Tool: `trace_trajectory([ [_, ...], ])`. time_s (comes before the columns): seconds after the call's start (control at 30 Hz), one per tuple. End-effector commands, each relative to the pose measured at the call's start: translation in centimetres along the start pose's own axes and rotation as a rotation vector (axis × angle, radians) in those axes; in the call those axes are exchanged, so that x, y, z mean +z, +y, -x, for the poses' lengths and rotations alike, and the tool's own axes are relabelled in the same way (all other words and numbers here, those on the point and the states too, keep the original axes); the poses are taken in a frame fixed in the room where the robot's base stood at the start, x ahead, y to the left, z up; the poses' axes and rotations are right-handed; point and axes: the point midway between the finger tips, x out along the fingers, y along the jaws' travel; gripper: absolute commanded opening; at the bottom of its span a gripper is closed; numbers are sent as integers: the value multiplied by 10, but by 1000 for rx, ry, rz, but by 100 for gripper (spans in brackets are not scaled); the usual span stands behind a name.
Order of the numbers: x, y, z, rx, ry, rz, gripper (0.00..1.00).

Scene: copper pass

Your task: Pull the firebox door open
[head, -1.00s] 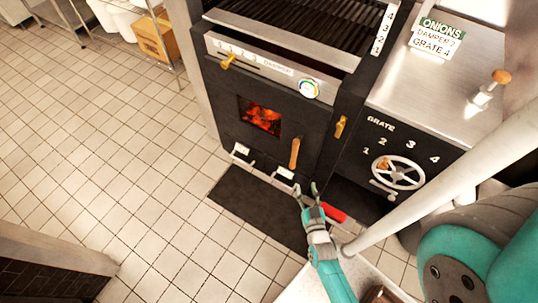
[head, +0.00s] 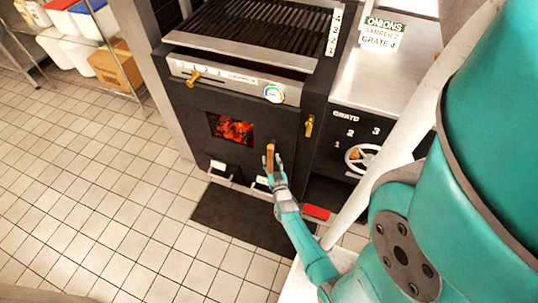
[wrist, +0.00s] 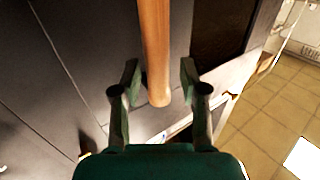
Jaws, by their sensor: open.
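The black firebox door (head: 190,118) on the front of the grill looks closed, with a small window (head: 231,129) showing red embers. Its wooden handle (head: 270,157) hangs upright to the right of the window. My gripper (head: 276,168) is at the lower part of this handle in the head view. In the wrist view, the handle (wrist: 155,50) runs down between the two fingers of my gripper (wrist: 158,85). The fingers are apart, with a gap on either side of the handle. A brass latch (head: 309,126) is at the right of the door.
A dark mat (head: 235,215) lies on the tiled floor before the grill. A red object (head: 316,212) lies low beside my arm. Open floor (head: 90,190) is at left.

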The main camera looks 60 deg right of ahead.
Motion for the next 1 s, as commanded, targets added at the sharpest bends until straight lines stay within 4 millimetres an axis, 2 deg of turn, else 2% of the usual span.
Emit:
trace_trajectory([
  [0.03, -1, 0, -9, 0, 2, 0, 43],
  [0.2, 0, 0, -26, -1, 0, 0, 43],
  [0.63, 0, 0, -33, -1, 0, 0, 43],
  [0.8, 0, 0, -33, -1, 0, 0, 1],
  [1.0, 0, 0, -33, -1, 0, 0, 0],
])
